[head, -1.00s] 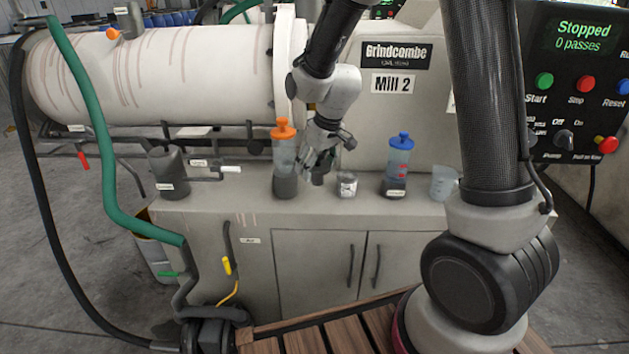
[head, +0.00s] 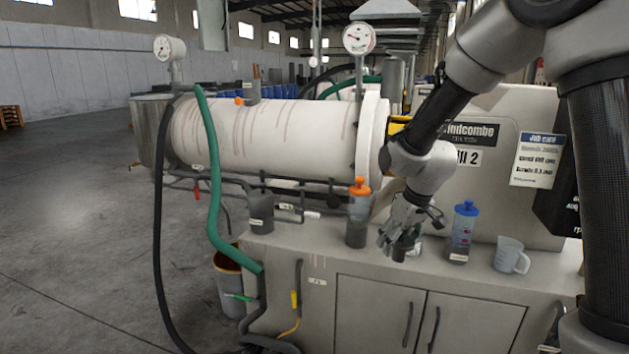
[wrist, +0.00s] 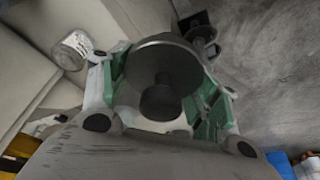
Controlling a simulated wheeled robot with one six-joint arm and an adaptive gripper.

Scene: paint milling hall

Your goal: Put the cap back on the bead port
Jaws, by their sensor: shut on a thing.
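My gripper (head: 399,243) is above the cabinet top, between the orange-topped bottle and the blue-topped bottle. It is shut on a dark round cap (wrist: 165,65) with a knob, seen close in the wrist view between the green-lined fingers. The cap (head: 400,252) shows only as a small dark shape in the head view. A short grey stub (head: 253,90) stands on top of the white mill drum (head: 270,140), with an orange part beside it. I cannot tell whether this stub is the bead port. The gripper is well to the right of and below it.
The orange-topped bottle (head: 357,215) stands just left of the gripper. The blue-topped bottle (head: 462,230) and a clear jug (head: 510,256) stand to the right. A glass jar (wrist: 72,50) is near the gripper. A green hose (head: 213,180) hangs before the drum; gauges (head: 358,38) rise above.

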